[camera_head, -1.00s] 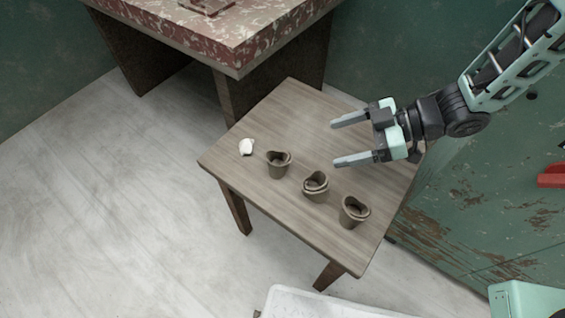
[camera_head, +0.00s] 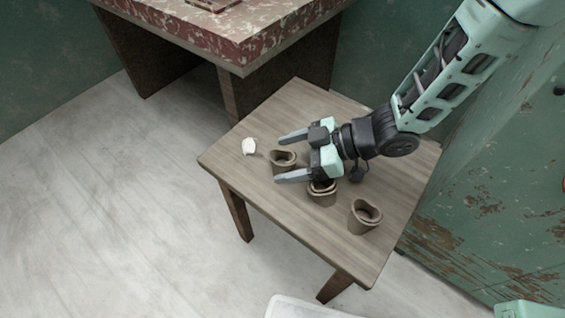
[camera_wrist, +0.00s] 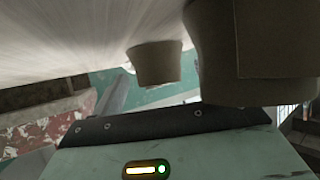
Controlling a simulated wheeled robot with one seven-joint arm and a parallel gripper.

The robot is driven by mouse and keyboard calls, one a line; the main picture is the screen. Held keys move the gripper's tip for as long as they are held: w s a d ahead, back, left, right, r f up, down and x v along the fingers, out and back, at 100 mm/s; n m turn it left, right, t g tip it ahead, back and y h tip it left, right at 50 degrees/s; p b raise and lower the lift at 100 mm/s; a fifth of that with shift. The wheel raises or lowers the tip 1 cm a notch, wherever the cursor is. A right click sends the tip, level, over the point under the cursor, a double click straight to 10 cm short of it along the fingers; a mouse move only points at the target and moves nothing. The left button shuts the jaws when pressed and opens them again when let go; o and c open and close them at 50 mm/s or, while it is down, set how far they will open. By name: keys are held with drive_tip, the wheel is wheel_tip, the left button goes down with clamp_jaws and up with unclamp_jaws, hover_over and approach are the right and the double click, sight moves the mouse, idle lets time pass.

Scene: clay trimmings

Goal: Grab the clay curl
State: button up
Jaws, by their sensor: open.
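Three grey-brown curled, cup-like clay pieces stand in a row on the wooden table (camera_head: 310,105): a left one (camera_head: 276,166), a middle one (camera_head: 325,199) and a right one (camera_head: 365,216). I cannot tell which is meant by the clay curl. My gripper (camera_head: 279,158) is open and empty, its fingers pointing left. In the head view its fingertips lie either side of the left piece, and its near jaw partly covers the middle one. Whether the fingers are level with the left piece is unclear. The wrist view shows a smaller clay piece (camera_wrist: 155,65) ahead and a large one (camera_wrist: 255,50) close at the right.
A small white lump (camera_head: 249,146) lies near the table's left edge. A red marbled-top table (camera_head: 230,35) stands behind. A worn green cabinet (camera_head: 480,200) is at the right. The table's far part is clear.

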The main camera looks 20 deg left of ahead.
drive_tip(key=c, duration=1.1)
